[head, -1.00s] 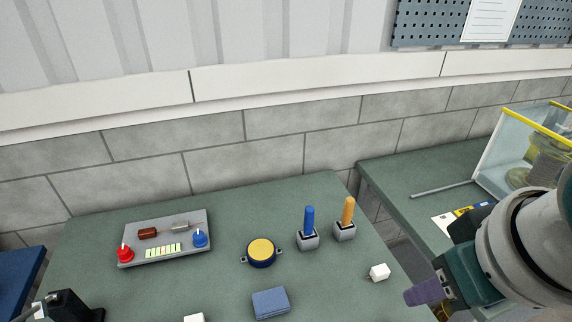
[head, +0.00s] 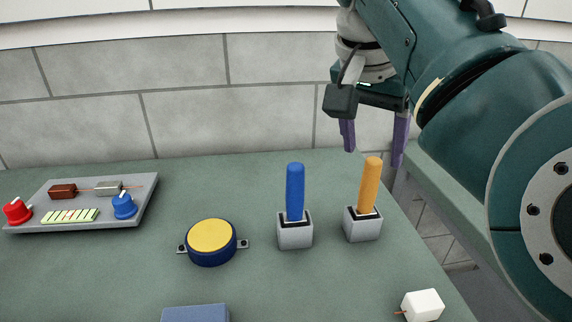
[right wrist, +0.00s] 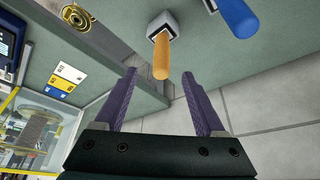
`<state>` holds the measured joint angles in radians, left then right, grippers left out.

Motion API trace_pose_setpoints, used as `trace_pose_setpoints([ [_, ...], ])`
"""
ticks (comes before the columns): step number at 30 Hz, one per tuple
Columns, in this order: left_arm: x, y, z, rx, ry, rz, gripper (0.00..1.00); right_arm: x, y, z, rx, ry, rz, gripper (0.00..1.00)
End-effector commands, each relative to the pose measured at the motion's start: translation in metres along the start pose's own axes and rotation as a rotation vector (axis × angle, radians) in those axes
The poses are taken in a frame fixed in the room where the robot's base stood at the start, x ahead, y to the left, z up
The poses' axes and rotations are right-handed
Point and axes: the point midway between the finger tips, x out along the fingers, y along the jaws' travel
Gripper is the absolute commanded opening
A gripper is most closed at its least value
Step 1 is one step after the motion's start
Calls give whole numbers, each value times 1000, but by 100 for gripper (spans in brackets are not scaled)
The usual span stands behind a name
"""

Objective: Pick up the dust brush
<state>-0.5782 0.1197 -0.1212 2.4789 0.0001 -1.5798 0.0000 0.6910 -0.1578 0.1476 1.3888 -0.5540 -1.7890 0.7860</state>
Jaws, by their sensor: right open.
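An orange handle (head: 369,186) stands upright, slightly tilted, in a small grey holder (head: 362,226). A blue handle (head: 295,190) stands in a matching grey holder (head: 295,234) to its left. Whatever the handles carry below is hidden in the holders, so I cannot tell which is the dust brush. My right gripper (head: 373,152) is open and empty, its purple fingers pointing down close to the top of the orange handle. In the right wrist view the orange handle (right wrist: 161,58) shows between the open fingertips (right wrist: 158,74), apart from both. My left gripper is not in view.
A blue round case with a yellow top (head: 209,236), a blue block (head: 195,314) and a white cube (head: 423,304) lie on the green table (head: 330,290). A grey tray (head: 145,190) with parts is at left. A gap separates the side bench (head: 447,190) at right.

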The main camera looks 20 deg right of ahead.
Motion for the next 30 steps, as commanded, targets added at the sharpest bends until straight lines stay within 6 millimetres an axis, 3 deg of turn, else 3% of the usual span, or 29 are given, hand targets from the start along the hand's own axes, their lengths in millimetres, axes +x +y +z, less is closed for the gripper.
trace_pose_setpoints([
  [3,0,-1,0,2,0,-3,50,20,1,0,-2,-2,5,72],
  [11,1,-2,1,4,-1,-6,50,44,0,0,-3,-1,3,72],
  [18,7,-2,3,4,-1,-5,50,78,-2,-1,-3,-2,3,72],
  [28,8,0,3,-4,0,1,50,86,-3,-2,-2,0,-1,72],
  [30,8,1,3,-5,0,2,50,86,-3,-2,-2,-1,-1,66],
])
